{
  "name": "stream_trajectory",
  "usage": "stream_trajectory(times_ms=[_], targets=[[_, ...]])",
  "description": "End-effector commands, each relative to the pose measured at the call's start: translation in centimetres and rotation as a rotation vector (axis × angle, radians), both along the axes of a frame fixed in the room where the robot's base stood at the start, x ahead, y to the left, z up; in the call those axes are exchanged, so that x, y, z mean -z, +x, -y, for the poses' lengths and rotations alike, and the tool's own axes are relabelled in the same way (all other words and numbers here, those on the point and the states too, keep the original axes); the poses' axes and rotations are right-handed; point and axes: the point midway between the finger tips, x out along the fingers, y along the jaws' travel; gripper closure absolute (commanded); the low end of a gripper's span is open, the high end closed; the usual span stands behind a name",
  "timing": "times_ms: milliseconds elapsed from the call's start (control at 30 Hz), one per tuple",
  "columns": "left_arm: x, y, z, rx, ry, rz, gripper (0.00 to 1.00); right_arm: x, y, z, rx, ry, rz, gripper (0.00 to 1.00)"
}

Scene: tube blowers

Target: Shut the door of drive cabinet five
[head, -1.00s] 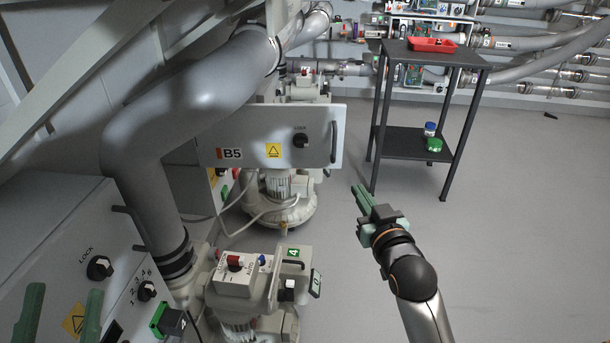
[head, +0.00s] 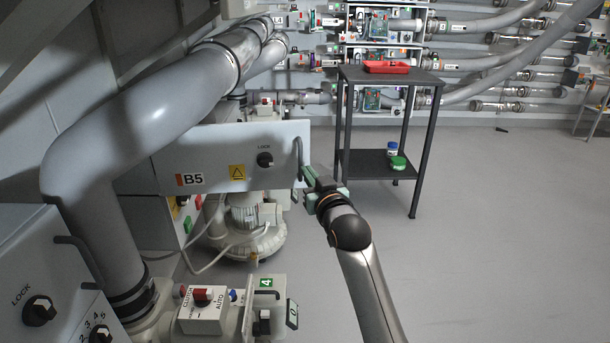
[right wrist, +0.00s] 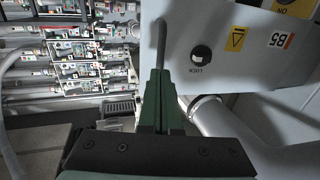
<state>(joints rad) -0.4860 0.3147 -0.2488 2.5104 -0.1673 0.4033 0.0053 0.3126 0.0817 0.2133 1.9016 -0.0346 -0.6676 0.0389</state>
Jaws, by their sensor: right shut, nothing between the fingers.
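The door of drive cabinet five (head: 215,147) is a pale grey panel marked B5, with a yellow warning label, a black lock knob (head: 265,160) and a grey bar handle (head: 299,158) at its right edge. It stands swung out from its cabinet (head: 172,222). My right gripper (head: 308,176) is shut and empty, its green fingertips at the door's right edge by the handle. In the right wrist view the closed fingers (right wrist: 160,95) point at the door (right wrist: 235,55) just below the handle (right wrist: 161,42); contact cannot be told. My left gripper is not in view.
A dark two-shelf stand (head: 390,77) with a red tray (head: 387,67) is to the right. A large grey pipe (head: 150,105) runs over the left side. A blower (head: 250,235) stands below the door.

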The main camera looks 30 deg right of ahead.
Motion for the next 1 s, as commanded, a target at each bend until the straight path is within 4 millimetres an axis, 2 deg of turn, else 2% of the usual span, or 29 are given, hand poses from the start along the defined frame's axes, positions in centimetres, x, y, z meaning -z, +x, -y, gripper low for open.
stream_trajectory(times_ms=[100, 300, 767, 1000], targets=[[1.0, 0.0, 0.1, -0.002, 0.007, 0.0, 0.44, 0.2, 1.4, 0.4, 0.0, -0.001, 0.001, 1.0], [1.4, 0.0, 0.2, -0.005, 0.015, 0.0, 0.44, 0.1, 2.6, 0.6, -0.001, -0.001, 0.001, 1.0], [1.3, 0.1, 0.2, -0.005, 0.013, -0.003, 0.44, 0.0, 2.7, 0.7, -0.001, -0.001, 0.0, 1.0], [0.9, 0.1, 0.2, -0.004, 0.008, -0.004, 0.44, -0.1, 2.8, 1.4, -0.015, -0.004, -0.001, 1.0]])
